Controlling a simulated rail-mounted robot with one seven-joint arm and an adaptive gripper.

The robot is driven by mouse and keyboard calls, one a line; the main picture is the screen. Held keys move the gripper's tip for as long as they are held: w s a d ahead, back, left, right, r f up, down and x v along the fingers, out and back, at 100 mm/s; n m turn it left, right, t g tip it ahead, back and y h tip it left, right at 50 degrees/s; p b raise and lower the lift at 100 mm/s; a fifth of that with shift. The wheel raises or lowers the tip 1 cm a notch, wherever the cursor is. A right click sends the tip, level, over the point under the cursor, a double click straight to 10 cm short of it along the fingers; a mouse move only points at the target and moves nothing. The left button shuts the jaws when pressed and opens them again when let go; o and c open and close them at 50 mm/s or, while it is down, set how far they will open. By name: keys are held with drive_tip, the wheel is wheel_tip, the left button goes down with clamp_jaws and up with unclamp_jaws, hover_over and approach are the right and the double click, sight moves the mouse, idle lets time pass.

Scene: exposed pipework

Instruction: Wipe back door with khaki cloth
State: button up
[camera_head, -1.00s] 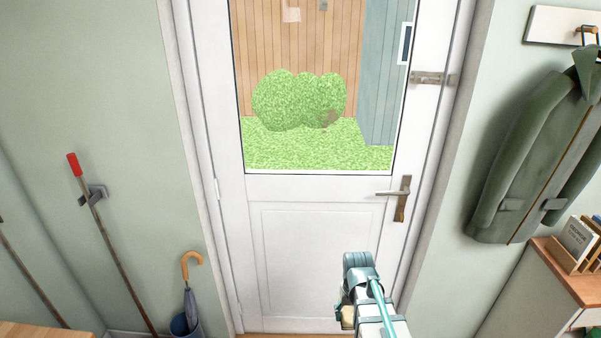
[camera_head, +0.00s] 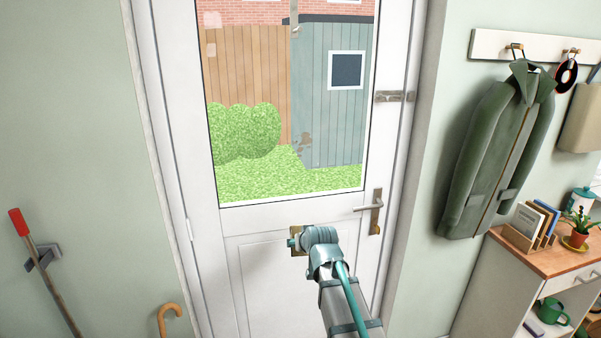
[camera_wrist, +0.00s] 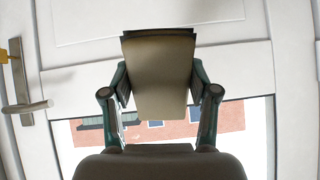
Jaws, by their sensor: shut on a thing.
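The back door (camera_head: 290,212) is white, with a large window above and a panel below, and looks shut. My gripper (camera_head: 297,240) is in front of the door's middle rail, left of the lever handle (camera_head: 372,208). The khaki cloth (camera_head: 296,231) shows as a small patch at the gripper's tip. In the wrist view the cloth (camera_wrist: 163,90) fills the space between the two fingers of my gripper (camera_wrist: 160,72), which are shut on it. The door (camera_wrist: 75,90) is right behind it. I cannot tell whether the cloth touches the door.
A green coat (camera_head: 497,150) hangs right of the door. A cabinet (camera_head: 555,262) with books and a plant stands below it. A bolt (camera_head: 394,97) sits high on the door's right edge. A red-handled pole (camera_head: 40,262) and an umbrella handle (camera_head: 168,318) are at left.

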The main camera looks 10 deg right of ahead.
drive_tip(key=w+r+t+b, duration=0.1)
drive_tip(key=w+r+t, duration=0.4)
drive_tip(key=r, duration=0.8)
drive_tip(key=t, duration=0.3)
approach(293, 149)
drive_tip(key=shift+m, duration=0.3)
drive_tip(key=shift+w+a+b, duration=0.15)
drive_tip(key=shift+w+b, duration=0.15)
drive_tip(key=shift+w, duration=2.25)
drive_tip(key=shift+w+b, duration=0.3)
drive_tip(key=shift+w, duration=0.7)
